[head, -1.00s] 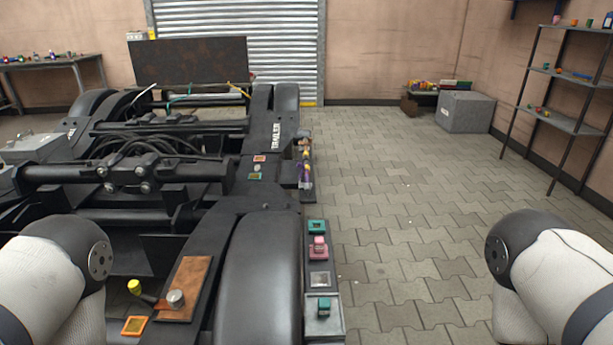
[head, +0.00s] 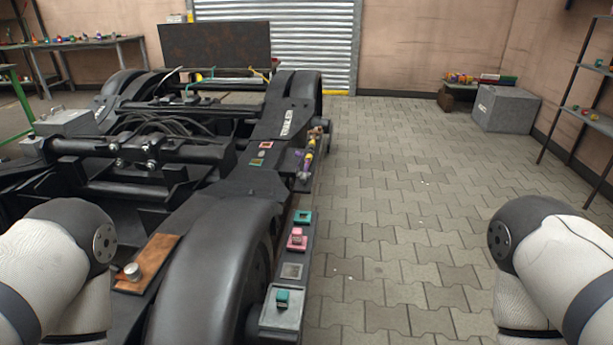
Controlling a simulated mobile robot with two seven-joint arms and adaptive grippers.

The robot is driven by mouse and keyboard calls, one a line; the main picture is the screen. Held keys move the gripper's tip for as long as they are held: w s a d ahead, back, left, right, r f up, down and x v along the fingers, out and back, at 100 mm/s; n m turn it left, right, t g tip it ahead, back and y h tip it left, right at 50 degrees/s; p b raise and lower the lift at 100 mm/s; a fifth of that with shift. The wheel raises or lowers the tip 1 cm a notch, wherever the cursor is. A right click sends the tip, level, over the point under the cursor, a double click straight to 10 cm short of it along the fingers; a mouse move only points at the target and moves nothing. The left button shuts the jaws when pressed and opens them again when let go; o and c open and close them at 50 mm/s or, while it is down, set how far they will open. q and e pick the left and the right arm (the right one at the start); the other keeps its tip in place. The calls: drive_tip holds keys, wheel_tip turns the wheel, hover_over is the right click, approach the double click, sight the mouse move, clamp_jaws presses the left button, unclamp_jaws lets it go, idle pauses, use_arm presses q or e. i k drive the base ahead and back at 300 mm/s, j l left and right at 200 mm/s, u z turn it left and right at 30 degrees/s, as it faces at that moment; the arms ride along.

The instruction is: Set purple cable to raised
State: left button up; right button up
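A small purple part (head: 308,158) with yellow above it sits on the right side rail of the black bogie (head: 245,183), in the middle of the head view. It may be the purple cable, but it is too small to tell its shape or whether it is raised or lowered. At the bogie's far end are a teal cable (head: 192,86), a yellow one (head: 260,74) and a pale one (head: 170,76). My arms show at the lower left and right edges, well short of these parts. Both grippers are outside the view.
Teal (head: 303,216) and pink (head: 297,240) blocks and a grey box (head: 282,308) line the near right rail. Paved floor right of the bogie is clear. A grey crate (head: 505,109) and a shelf (head: 588,115) stand at the right; a workbench (head: 85,44) stands far left.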

sight(303, 179)
drive_tip(key=i+l+u, duration=0.1)
drive_tip(key=l, duration=0.25)
drive_tip(key=i+l+u, duration=0.1)
drive_tip(key=l, duration=0.2)
drive_tip(key=i+l+u, duration=0.1)
drive_tip(key=l, duration=0.25)
drive_tip(key=i+l+u, duration=0.15)
drive_tip(key=l, duration=0.25)
drive_tip(key=i+l+u, duration=0.25)
drive_tip(key=i+l, duration=0.3)
drive_tip(key=i+l+u, duration=0.25)
drive_tip(key=i+l, duration=0.25)
drive_tip(key=l, duration=0.2)
drive_tip(key=i+u, duration=0.25)
drive_tip(key=i, duration=0.3)
drive_tip(key=i+l+u, duration=0.25)
drive_tip(key=i, duration=0.3)
